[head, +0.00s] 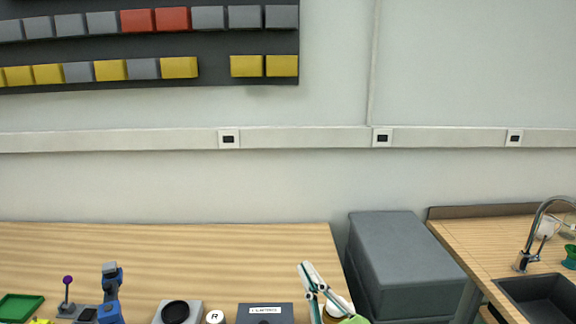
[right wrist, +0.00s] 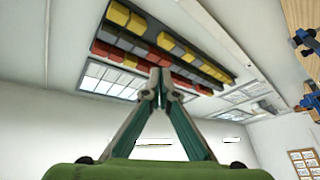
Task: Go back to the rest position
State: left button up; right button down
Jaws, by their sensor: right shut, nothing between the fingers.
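My right gripper (head: 306,266) shows at the bottom of the head view, over the right part of the wooden table (head: 200,255). Its fingers point up and are shut, with nothing between them. My left gripper is not in the head view.
A dark box (head: 265,312) with a white label, a scale-like device (head: 177,312), a blue device (head: 110,295) and a green tray (head: 20,306) line the table's near side. A grey cabinet (head: 405,255) and a sink counter (head: 470,245) stand right. The table's back is clear.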

jog(key=s+d+f+m+g+h, duration=0.3)
jog(key=d+f+m+g+h, duration=0.15)
jog(key=d+f, duration=0.4)
jog(key=s+d+f+m+g+h, duration=0.35)
jog(key=d+f+h, duration=0.2)
jog(key=f, duration=0.65)
jog(key=s+d+f+m+g, duration=0.1)
jog(key=s+f+g, duration=0.25)
jog(key=s, duration=0.35)
jog(key=s+d+f+g+y, duration=0.1)
jog(key=s+f+g, duration=0.1)
jog(key=s+f, duration=0.4)
jog(key=s+d+f+m+g, duration=0.1)
jog(key=s+f+g, duration=0.2)
jog(key=s, duration=0.6)
notch_tip(320, 180, down, 28)
jog(key=s+b, duration=0.1)
jog(key=b, duration=0.1)
jog(key=s+d+f+g, duration=0.2)
jog(key=s+f, duration=1.4)
jog(key=shift+s+d+f+b, duration=0.3)
jog(key=shift+s+f+b, duration=0.05)
jog(key=shift+s+f, duration=0.05)
